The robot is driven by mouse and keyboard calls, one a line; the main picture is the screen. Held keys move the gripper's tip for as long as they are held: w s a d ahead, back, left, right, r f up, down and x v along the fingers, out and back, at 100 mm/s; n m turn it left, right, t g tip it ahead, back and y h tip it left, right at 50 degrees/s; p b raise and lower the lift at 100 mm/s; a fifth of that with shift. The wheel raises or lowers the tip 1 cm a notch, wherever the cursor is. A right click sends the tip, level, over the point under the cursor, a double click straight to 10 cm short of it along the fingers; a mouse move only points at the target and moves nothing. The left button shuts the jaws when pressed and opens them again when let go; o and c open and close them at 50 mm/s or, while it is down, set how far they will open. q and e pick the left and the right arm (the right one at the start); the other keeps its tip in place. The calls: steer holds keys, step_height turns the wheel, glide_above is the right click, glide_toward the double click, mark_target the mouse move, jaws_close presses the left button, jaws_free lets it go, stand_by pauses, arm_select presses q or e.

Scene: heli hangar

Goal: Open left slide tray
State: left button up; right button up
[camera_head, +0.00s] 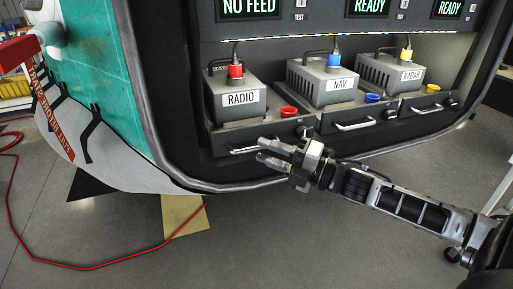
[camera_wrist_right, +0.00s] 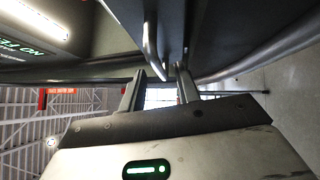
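The left slide tray (camera_head: 222,142) carries the RADIO box (camera_head: 238,100) and a red knob. Its front looks level with the neighbouring trays. Its silver handle (camera_head: 240,151) is on the front, partly close to my fingers. My right gripper (camera_head: 262,149) reaches in from the right, its two fingers spread apart at the handle's right end. In the right wrist view, the handle (camera_wrist_right: 151,48) hangs down from the tray toward the gap between the open fingers (camera_wrist_right: 160,88). I cannot tell whether the fingers touch it. My left gripper is not in view.
The NAV tray (camera_head: 352,122) and RADAR tray (camera_head: 428,107) stand to the right, with similar handles. A grey curved rim (camera_head: 235,187) runs below the trays. A red hose (camera_head: 95,266) lies on the floor at left. The floor in front is mostly clear.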

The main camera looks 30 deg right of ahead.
mark_target(256, 146)
steer(key=shift+x, duration=1.6)
steer(key=shift+c, duration=0.3)
jaws_close()
